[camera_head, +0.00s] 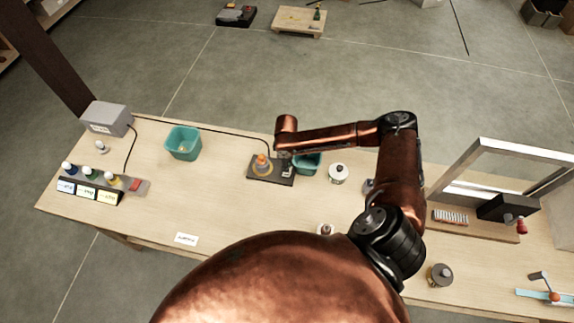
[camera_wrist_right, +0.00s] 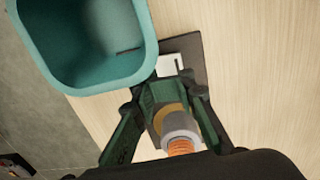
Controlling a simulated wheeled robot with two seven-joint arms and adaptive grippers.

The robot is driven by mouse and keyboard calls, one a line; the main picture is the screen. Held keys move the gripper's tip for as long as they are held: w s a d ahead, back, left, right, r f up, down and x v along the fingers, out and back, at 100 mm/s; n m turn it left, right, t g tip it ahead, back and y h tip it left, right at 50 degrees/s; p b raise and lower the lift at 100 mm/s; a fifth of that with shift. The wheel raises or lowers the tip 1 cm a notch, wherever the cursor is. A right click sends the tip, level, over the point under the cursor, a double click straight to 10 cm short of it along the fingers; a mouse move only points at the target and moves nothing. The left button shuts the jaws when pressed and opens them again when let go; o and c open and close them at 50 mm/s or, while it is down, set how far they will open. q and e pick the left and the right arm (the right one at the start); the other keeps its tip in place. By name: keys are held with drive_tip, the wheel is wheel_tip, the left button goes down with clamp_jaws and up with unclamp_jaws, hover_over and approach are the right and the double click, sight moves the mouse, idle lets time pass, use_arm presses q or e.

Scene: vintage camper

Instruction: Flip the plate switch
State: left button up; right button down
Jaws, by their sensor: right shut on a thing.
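The dark plate unit (camera_head: 256,175) lies on the bench, with an orange-topped piece (camera_head: 262,161) over a yellow ring. Its switch (camera_head: 288,172) is at the right end, by the teal bin. My right gripper (camera_head: 286,164) is down at that end, partly hidden by its arm. In the right wrist view its fingers (camera_wrist_right: 164,90) are drawn together next to the pale switch base (camera_wrist_right: 170,65); the lever itself is hidden. The grey and orange piece (camera_wrist_right: 181,138) shows between the finger links. My left gripper is not in view.
A teal bin (camera_wrist_right: 150,45) stands close beside the gripper. A white-topped jar (camera_head: 338,173) and a framed stand (camera_head: 480,227) are to the right.

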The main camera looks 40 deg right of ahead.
wheel_tip(320, 180, up, 3)
drive_tip(key=shift+w+d+f+p, duration=0.1)
drive_tip(key=shift+p, duration=1.05)
use_arm(q)
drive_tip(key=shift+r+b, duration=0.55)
drive_tip(key=shift+b, duration=0.5)
use_arm(e)
wheel_tip(320, 180, up, 9)
drive_tip(key=shift+w+d, duration=0.4)
drive_tip(key=shift+d, duration=0.05)
